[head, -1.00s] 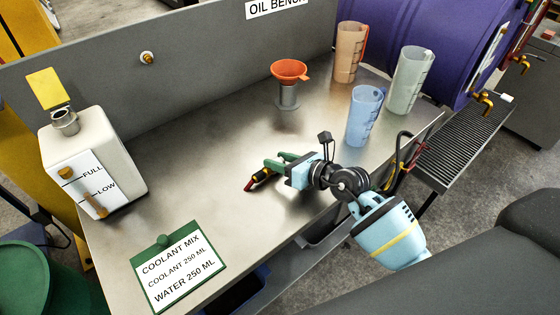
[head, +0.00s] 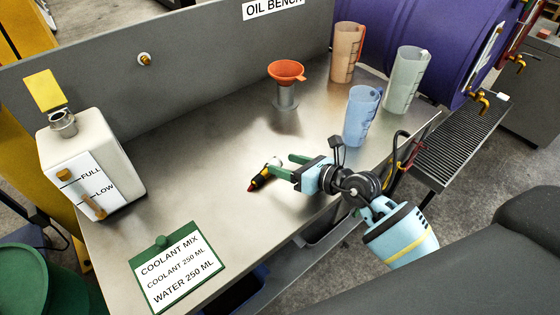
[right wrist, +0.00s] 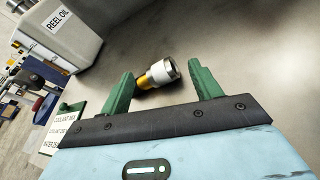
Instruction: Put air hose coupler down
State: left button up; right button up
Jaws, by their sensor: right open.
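The air hose coupler (head: 264,174) lies on the steel bench top (head: 200,180), a dark and yellow piece with a red tip and a pale end. In the right wrist view the coupler (right wrist: 157,75) shows a white collar and a brass-coloured part, lying just beyond and between the fingertips. My right gripper (head: 281,166) is open and empty, its green fingers beside the coupler and pointing left; it also shows in the right wrist view (right wrist: 165,82). My left gripper is not in view.
A blue jug (head: 362,116), a clear jug (head: 407,80) and an orange jug (head: 347,52) stand at the back right. An orange funnel (head: 286,71) sits on a grey stand. A white container (head: 95,160) and a coolant mix sign (head: 178,268) are left. The bench middle is clear.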

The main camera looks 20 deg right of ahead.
jog(key=v, duration=0.8)
jog(key=shift+s+d+r, duration=0.1)
jog(key=shift+s+d, duration=0.15)
jog(key=shift+s, duration=0.05)
